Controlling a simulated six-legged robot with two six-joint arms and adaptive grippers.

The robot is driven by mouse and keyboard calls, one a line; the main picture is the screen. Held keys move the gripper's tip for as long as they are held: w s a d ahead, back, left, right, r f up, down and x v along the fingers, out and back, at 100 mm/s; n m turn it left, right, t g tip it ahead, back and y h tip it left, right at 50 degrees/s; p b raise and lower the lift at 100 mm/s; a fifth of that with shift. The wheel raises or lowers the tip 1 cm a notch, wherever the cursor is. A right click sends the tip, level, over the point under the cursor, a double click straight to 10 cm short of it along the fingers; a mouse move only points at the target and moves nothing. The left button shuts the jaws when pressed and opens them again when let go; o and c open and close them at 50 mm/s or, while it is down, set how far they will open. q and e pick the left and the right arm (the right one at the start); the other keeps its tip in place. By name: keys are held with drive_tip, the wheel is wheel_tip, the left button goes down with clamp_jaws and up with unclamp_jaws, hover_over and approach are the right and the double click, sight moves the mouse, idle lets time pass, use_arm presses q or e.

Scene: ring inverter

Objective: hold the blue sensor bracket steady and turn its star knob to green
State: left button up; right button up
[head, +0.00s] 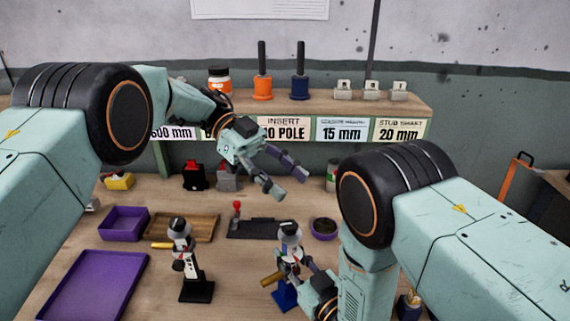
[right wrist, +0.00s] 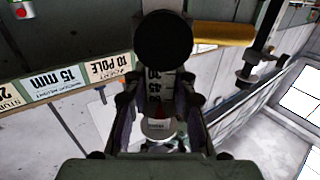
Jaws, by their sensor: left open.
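The blue sensor bracket (head: 285,297) stands upright on the bench at lower centre, with a blue base, a pale round head and a yellow handle to its left. My right gripper (head: 300,269) is at its upright, fingers on either side. In the right wrist view my right gripper (right wrist: 160,105) appears closed around the white, number-marked body of the blue bracket (right wrist: 157,84). A dark round end of it faces the camera. The star knob and any green mark cannot be made out. My left gripper (head: 292,181) is open and empty, above and behind the bracket.
A similar bracket with a black base (head: 197,290) stands to the left. Purple trays (head: 95,287), a wooden tray (head: 185,227), a black plate (head: 262,229) and a round purple dish (head: 325,228) lie around. A labelled shelf (head: 330,104) runs behind.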

drive_tip(key=o, duration=0.5)
